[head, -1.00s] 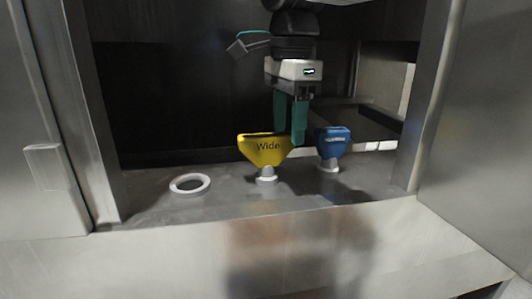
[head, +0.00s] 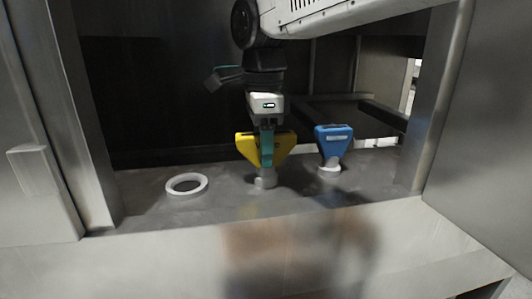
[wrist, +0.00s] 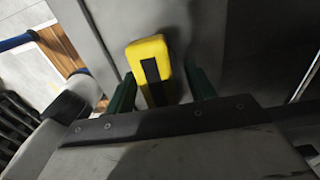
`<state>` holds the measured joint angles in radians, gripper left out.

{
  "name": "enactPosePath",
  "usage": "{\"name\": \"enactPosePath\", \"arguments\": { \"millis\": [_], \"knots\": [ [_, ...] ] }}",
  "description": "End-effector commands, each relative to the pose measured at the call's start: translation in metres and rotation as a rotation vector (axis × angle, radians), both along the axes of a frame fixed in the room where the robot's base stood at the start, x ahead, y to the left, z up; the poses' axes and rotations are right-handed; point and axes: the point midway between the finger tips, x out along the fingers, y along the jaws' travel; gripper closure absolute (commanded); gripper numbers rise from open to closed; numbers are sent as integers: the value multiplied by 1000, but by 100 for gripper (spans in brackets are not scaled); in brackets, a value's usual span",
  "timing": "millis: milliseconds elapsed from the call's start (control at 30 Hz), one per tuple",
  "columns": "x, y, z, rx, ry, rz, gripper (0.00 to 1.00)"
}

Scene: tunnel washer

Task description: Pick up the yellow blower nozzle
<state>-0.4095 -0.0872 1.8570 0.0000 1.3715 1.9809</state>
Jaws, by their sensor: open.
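The yellow blower nozzle (head: 246,147) stands upright in a white ring base on the grey shelf, wide end up. My gripper (head: 267,150) is in front of it in the head view, its teal fingers overlapping the nozzle's middle and hiding its label. In the wrist view the yellow nozzle (wrist: 147,50) shows between the two green fingers of my gripper (wrist: 160,85), with a visible gap on the right side. The gripper is open. I cannot tell whether either finger touches the nozzle.
A blue nozzle (head: 334,140) stands upright to the right of the yellow one, close by. An empty white ring (head: 187,185) lies to the left. Steel walls frame the opening on both sides, and a steel front ledge (head: 150,258) runs below. The shelf between ring and yellow nozzle is clear.

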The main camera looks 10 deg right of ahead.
Motion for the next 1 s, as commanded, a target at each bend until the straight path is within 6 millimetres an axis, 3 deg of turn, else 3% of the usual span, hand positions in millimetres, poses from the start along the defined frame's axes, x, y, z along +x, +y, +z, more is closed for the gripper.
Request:
{"name": "enactPosePath", "arguments": {
  "millis": [1000],
  "knots": [
    [0,0,-9,0,0,1,45]
  ]
}}
